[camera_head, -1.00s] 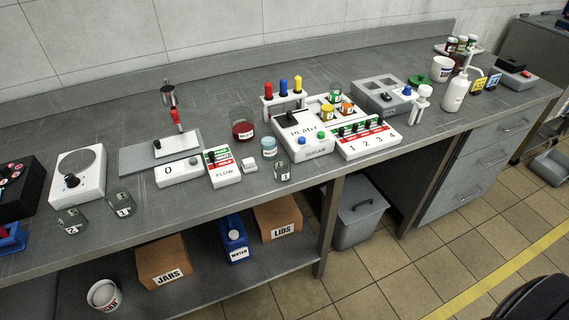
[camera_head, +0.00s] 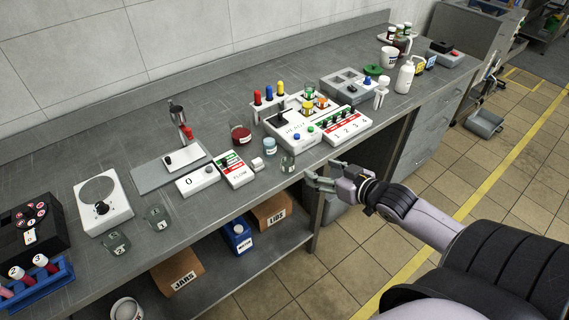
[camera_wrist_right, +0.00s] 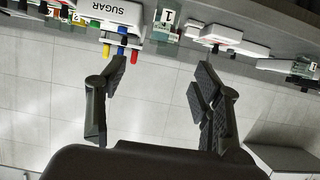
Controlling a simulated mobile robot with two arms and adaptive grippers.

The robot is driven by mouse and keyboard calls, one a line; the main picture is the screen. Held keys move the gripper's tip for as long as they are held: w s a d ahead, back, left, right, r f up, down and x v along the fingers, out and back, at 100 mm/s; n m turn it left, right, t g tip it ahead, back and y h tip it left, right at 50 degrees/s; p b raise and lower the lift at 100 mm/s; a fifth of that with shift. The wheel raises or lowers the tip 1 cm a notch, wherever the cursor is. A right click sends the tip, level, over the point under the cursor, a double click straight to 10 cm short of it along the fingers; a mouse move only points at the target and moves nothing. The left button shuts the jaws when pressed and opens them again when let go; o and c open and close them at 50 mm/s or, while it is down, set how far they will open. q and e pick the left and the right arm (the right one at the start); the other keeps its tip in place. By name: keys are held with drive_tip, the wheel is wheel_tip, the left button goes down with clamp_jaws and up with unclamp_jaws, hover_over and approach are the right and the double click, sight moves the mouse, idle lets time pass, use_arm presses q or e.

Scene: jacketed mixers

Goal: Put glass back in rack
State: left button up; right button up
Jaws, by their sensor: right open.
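A small clear glass (camera_head: 288,163) with a label stands near the bench's front edge. It also shows in the right wrist view (camera_wrist_right: 167,27), labelled 1. Two more clear glasses, one labelled 2 (camera_head: 117,243) and one beside it (camera_head: 157,218), stand at the left front. A blue rack (camera_head: 40,292) with capped tubes is at the lower left. I cannot tell which rack is meant. My right gripper (camera_head: 318,171) is open and empty, off the front edge, right of the nearest glass. My left gripper is out of view.
A white control box (camera_head: 237,170), a beaker with red liquid (camera_head: 241,137) and a light-blue jar (camera_head: 270,146) stand around the nearest glass. Boxes stand on the lower shelf (camera_head: 215,270).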

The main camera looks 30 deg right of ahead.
drive_tip(key=x, duration=0.3)
drive_tip(key=p, duration=0.1)
approach(284, 154)
drive_tip(key=x, duration=0.3)
drive_tip(key=p+x, duration=0.1)
drive_tip(key=x, duration=0.3)
drive_tip(key=shift+w+p, duration=0.25)
drive_tip(key=shift+p, duration=0.05)
drive_tip(key=shift+w+f, duration=0.25)
drive_tip(key=shift+w, duration=0.05)
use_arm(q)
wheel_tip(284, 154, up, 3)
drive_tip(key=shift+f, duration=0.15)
use_arm(e)
drive_tip(key=shift+s, duration=0.1)
drive_tip(key=shift+c, duration=0.6)
drive_tip(key=c, duration=1.2)
drive_tip(key=shift+r, duration=0.1)
drive_tip(key=shift+c, duration=0.2)
